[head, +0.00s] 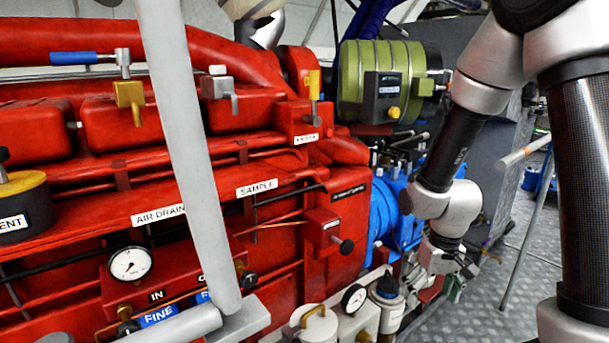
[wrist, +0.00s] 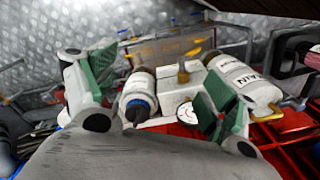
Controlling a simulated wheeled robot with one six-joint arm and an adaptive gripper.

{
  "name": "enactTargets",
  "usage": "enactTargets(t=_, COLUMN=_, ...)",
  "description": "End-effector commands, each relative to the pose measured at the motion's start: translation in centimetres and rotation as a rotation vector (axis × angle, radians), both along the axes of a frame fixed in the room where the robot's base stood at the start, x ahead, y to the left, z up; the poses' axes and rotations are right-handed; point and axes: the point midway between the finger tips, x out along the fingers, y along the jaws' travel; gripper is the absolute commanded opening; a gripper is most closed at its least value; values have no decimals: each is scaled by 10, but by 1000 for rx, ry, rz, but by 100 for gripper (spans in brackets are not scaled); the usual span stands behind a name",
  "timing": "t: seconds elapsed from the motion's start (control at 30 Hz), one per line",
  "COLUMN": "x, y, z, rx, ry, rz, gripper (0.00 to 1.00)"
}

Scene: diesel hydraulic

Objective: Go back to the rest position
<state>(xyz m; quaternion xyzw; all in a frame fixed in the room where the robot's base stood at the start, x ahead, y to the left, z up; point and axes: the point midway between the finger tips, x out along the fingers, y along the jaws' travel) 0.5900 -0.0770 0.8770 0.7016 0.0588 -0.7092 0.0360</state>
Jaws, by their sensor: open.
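My gripper (head: 453,277) is at the lower right of the head view, pointing down beside the red engine block (head: 150,190). In the wrist view my gripper (wrist: 155,95) has its two green-padded fingers spread wide apart, with nothing held between them. Beyond the fingers, the wrist view shows a white canister with a dark cap (wrist: 138,98) and a larger white labelled cylinder (wrist: 240,78). Whether the fingers touch anything cannot be told. No marker of a rest position is visible.
A grey post (head: 185,130) crosses the head view in front of the engine. Gauges (head: 130,263), valves and a white filter canister (head: 390,303) line the engine's lower side. A green cylinder (head: 405,70) sits behind my arm. Patterned metal floor (head: 500,285) is open at right, crossed by thin rails.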

Motion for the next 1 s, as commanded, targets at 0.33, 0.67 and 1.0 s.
enactTargets(t=0.33, x=-79, y=-40, z=140, rx=-13, ry=-5, rz=-41, gripper=85)
enactTargets(t=0.67, x=-124, y=-66, z=227, rx=-8, ry=-299, rz=-114, gripper=85)
enactTargets(t=1.0, x=-130, y=-72, z=244, rx=-6, ry=-386, rz=-143, gripper=85)
